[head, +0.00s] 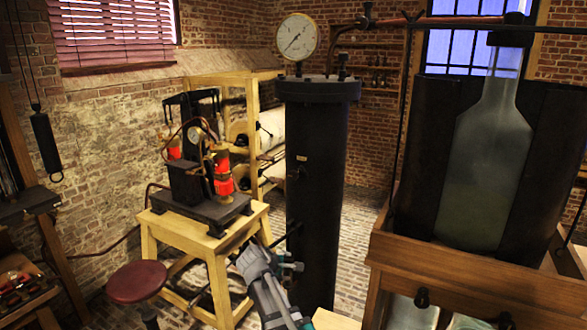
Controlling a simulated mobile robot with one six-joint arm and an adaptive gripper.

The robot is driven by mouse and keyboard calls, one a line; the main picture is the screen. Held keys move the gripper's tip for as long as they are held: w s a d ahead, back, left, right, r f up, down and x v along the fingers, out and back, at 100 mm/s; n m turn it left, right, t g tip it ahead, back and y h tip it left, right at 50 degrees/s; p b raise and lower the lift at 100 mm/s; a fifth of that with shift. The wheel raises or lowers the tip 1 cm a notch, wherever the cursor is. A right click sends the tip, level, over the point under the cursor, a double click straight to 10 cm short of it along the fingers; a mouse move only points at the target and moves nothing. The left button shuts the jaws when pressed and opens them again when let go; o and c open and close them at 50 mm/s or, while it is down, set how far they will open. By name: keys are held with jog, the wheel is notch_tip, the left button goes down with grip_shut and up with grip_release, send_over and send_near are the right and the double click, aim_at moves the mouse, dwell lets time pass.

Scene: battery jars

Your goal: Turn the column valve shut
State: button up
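The column is a tall black cylinder (325,185) with a flanged top, standing in the middle of the head view. I cannot tell for sure which of these is the valve. My gripper (272,250) is in front of the column's lower left side. Its fingers are small and partly hidden, so I cannot tell whether it is open or touches the bar.
A round white gauge (296,37) sits above the column. A wooden stand (210,240) with a black and red apparatus is to the left, with a red stool (136,282) before it. A wooden cabinet (470,285) bearing a large glass bottle (485,165) crowds the right.

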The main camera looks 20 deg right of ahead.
jog(key=w+d+r+n+t+h+p, duration=0.3)
jog(key=w+r+n, duration=0.2)
jog(key=w+r, duration=0.3)
jog(key=n+t+h+p, duration=0.1)
jog(key=n+t+p, duration=0.3)
jog(key=n, duration=0.5)
send_near(293, 176)
jog(key=v, duration=0.3)
jog(key=shift+w+a+f, duration=0.1)
jog(key=shift+w+f, duration=0.05)
jog(key=shift+f, duration=0.1)
jog(key=x, duration=1.3)
jog(key=shift+w+d+r, duration=0.15)
jog(key=shift+w+d, duration=0.1)
jog(key=shift+d, duration=0.1)
jog(key=c, duration=1.1)
jog(key=shift+c, duration=0.2)
